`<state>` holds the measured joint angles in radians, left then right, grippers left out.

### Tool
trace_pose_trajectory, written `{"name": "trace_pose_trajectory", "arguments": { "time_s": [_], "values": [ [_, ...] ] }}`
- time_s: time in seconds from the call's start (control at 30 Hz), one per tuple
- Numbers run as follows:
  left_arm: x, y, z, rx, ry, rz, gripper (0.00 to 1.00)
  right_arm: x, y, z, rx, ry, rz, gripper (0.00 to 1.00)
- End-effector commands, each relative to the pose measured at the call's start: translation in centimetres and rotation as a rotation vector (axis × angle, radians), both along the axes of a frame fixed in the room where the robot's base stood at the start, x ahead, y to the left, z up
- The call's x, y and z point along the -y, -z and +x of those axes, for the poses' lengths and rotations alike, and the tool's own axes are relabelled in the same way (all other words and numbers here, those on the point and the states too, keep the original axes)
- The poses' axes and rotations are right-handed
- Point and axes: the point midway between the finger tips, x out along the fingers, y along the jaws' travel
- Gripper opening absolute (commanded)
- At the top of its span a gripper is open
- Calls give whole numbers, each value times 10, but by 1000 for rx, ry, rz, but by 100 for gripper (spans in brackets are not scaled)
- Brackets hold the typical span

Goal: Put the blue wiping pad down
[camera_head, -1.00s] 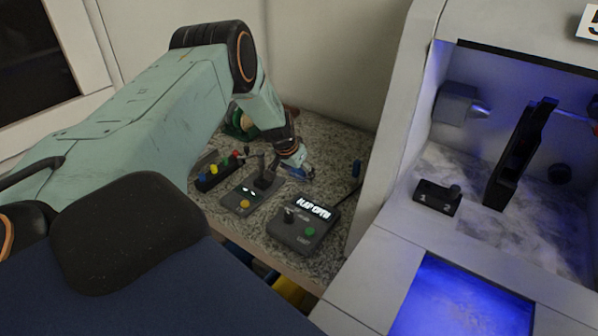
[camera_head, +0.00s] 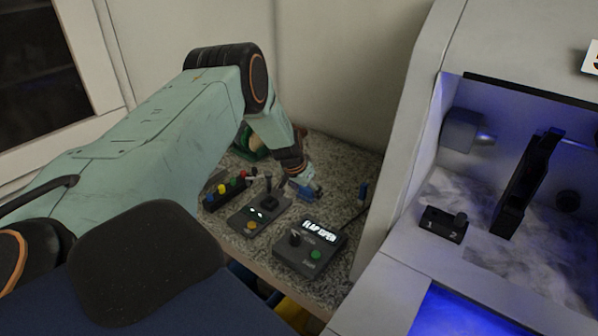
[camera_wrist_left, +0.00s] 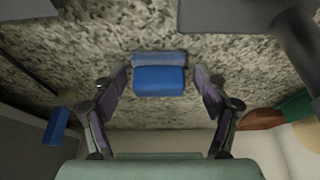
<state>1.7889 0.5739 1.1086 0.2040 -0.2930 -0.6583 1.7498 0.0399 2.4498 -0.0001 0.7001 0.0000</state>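The blue wiping pad (camera_wrist_left: 159,80) is a small blue block with a paler blue-grey strip along one side. In the left wrist view it sits between the fingers of my left gripper (camera_wrist_left: 161,88), with a visible gap on each side. The fingers are open and do not touch it. The pad appears to rest on the speckled counter (camera_wrist_left: 225,40). In the head view my left gripper (camera_head: 300,180) is low over the counter, and the pad (camera_head: 313,190) shows just beside its fingertips, partly hidden. My right gripper is not in view.
Near the pad stand a box with a lever (camera_head: 260,209), a "FLAP OPEN" control box (camera_head: 308,247) and a row of coloured buttons (camera_head: 227,190).

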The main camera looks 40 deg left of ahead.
Motion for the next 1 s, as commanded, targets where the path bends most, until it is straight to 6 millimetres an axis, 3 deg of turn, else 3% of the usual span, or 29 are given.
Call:
{"name": "trace_pose_trajectory", "arguments": {
  "time_s": [0.03,0.1,0.4,0.7,1.0],
  "values": [
    [0,-16,-4,1,-1,-2,75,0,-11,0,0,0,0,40],
    [1,-29,-9,2,-1,-2,75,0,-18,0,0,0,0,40],
    [3,-69,-26,1,-1,-2,75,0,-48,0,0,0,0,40],
    [4,-99,-39,0,0,0,75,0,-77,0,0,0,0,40],
    [5,-111,-45,1,-1,-1,75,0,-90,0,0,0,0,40]
  ]
}}
